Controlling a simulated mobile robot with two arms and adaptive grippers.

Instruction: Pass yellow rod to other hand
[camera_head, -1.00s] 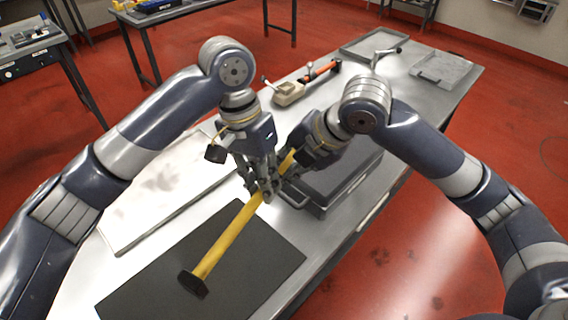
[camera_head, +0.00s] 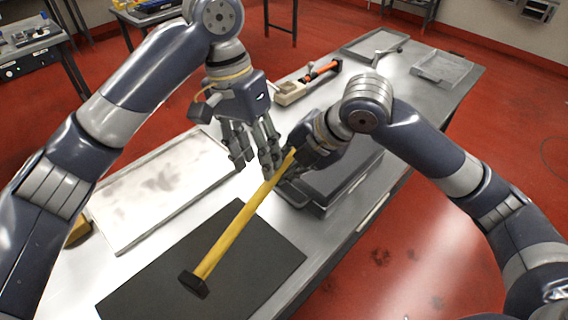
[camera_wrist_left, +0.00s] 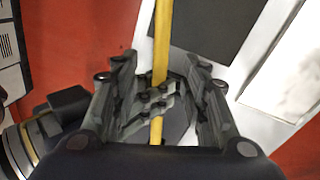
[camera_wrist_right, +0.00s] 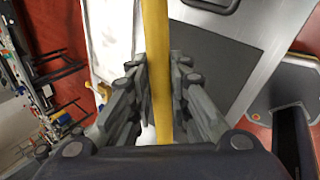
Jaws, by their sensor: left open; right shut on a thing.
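The yellow rod (camera_head: 233,232) has a black block at its lower end and slants up to my right gripper (camera_head: 290,168) in the head view. My right gripper is shut on the rod near its upper end; the rod also runs between its fingers in the right wrist view (camera_wrist_right: 157,75). My left gripper (camera_head: 253,158) is open and empty, just left of and above the rod's upper part. In the left wrist view the rod (camera_wrist_left: 161,45) passes beyond the spread fingers. The rod's far end is partly hidden by my right gripper.
A black mat (camera_head: 268,262) lies on the metal table below the rod. A white panel (camera_head: 150,200) is at left, and a dark case (camera_head: 345,178) stands beneath my right gripper. An orange-and-black tool (camera_head: 318,73) and trays (camera_head: 440,68) lie farther back.

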